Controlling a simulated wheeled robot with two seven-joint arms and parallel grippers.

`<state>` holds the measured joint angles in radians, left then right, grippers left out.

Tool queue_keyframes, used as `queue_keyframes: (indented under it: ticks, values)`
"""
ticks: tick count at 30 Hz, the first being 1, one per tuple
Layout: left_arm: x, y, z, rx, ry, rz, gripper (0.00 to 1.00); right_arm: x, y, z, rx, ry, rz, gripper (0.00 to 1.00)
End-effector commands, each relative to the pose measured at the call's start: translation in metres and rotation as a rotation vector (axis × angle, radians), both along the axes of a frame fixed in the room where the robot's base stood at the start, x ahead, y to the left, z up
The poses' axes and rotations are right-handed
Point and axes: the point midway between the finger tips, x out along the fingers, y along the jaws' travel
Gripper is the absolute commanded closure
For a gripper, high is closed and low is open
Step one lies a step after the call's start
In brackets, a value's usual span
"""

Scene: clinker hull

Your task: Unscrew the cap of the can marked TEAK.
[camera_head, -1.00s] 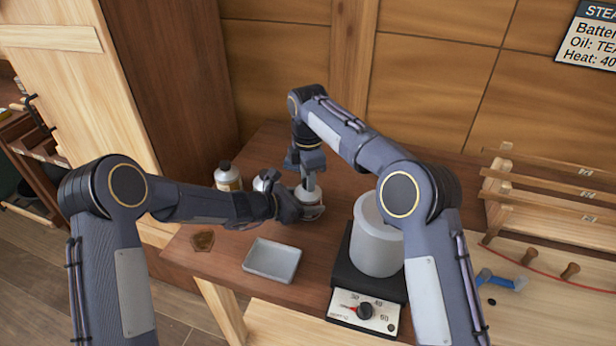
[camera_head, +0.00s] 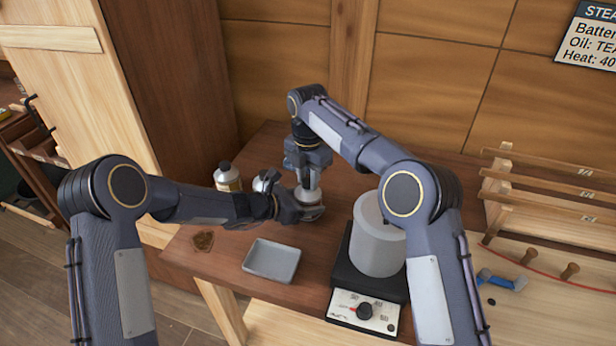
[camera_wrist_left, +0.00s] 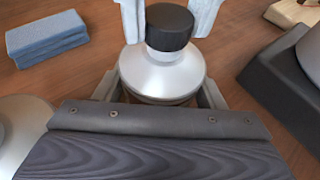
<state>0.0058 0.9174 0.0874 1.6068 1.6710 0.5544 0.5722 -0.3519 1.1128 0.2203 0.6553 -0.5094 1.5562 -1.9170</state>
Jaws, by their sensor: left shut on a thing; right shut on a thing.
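The can (camera_wrist_left: 163,78) has silver shoulders and a black cap (camera_wrist_left: 169,27) on top in the left wrist view. It shows as a pale body (camera_head: 308,196) in the head view, partly hidden by my grippers; no TEAK marking on it is readable. My left gripper (camera_head: 306,208) is shut around the can's body from the side. My right gripper (camera_head: 307,180) comes down from above, its two pale fingers on either side of the cap, shut on it. The cap sits on the can's neck, and the can looks upright on the bench.
Two more cans (camera_head: 228,178) (camera_head: 264,180) stand left of the held one. A grey tray (camera_head: 272,261) lies in front. A pale pot (camera_head: 377,240) stands on a black heater with a dial (camera_head: 364,311) to the right. A blue-grey block (camera_wrist_left: 47,38) lies beyond the can.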

Motion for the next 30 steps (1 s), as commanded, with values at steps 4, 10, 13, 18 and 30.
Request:
queue_keyframes:
  ticks: [4, 10, 13, 18, 30]
  values:
    - [0.0, 0.0, 0.001, -0.001, -0.001, 0.001, 1.0, 0.0, 0.0, 0.005, 0.0, -0.001, 0.0, 0.99]
    - [0.0, 0.0, 0.001, -0.001, -0.001, 0.001, 1.0, 0.0, 0.0, 0.012, 0.0, -0.001, 0.0, 0.99]
    - [0.001, 0.0, 0.001, -0.001, -0.001, 0.001, 1.0, 0.0, 0.0, 0.015, 0.0, -0.001, 0.0, 0.99]
    - [0.001, 0.0, 0.001, -0.001, -0.001, 0.001, 1.0, 0.0, 0.0, 0.02, 0.0, 0.0, -0.001, 0.99]
    - [0.0, 0.0, 0.001, -0.001, -0.001, 0.001, 1.0, 0.0, 0.0, 0.026, 0.001, -0.002, -0.001, 0.99]
